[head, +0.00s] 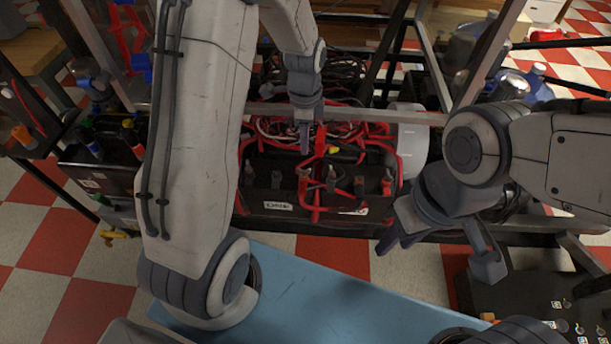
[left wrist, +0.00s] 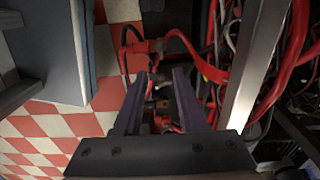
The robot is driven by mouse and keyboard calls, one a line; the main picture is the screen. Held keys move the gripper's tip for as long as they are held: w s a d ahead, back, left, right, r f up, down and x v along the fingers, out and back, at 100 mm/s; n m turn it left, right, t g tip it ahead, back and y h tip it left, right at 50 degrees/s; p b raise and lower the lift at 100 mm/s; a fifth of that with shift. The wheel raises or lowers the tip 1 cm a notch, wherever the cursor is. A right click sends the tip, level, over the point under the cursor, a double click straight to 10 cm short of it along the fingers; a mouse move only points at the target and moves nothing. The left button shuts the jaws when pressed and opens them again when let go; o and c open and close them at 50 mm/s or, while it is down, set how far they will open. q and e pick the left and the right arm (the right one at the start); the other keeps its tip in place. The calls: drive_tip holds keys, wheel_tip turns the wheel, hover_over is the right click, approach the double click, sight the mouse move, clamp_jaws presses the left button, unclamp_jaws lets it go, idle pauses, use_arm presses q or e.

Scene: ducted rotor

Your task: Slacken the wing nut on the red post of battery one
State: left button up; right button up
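A black battery (head: 262,190) with a white label sits below the frame's crossbar in the head view. Red cables and several terminal posts (head: 332,180) stand along its top. My left gripper (head: 304,150) points down just above and behind these posts. In the left wrist view its purple fingers (left wrist: 161,74) are apart, with a dark post and clamp (left wrist: 160,88) showing in the gap. I cannot make out a wing nut or tell whether the fingers touch anything. My right gripper (head: 398,244) hangs to the right of the battery, apart from it; its finger gap is unclear.
A metal crossbar (head: 375,115) runs behind the posts, with a tangle of red and black cables (head: 300,85) beyond. Another black box with coloured caps (head: 100,165) stands at left. A blue surface (head: 330,300) lies in front. Checkered floor shows around.

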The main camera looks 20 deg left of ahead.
sight(304, 172)
use_arm(q)
drive_tip(key=f+b, duration=0.2)
drive_tip(key=f, duration=0.3)
drive_tip(key=f+b, duration=0.2)
drive_tip(key=f, duration=0.4)
drive_tip(key=shift+w+a, duration=0.1)
drive_tip(key=shift+a, duration=0.1)
clamp_jaws()
